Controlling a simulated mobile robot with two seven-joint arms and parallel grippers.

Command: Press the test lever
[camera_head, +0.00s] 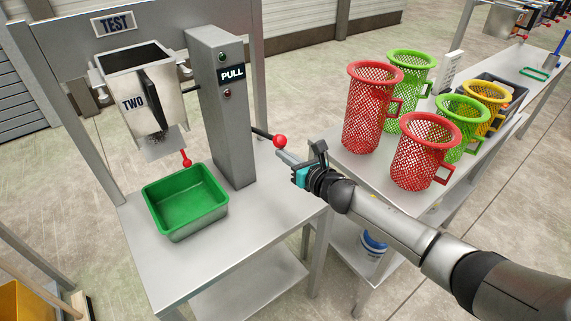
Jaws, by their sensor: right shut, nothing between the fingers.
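The test lever (265,136) is a dark rod with a red ball knob (280,141), sticking out from the right side of a grey post (221,110) with a "PULL" label. My right gripper (284,157) is shut and empty. Its fingertips appear just below the red knob, touching it or very close; I cannot tell which. A small red ball (187,162) shows below the hopper. A green tray (185,201) sits on the table beneath. My left gripper is not in view.
The steel table (262,217) is bare around the tray and post. On a second table to the right stand several mesh baskets, including a red one (372,107) and a green one (409,79), with a dark crate (491,88) behind.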

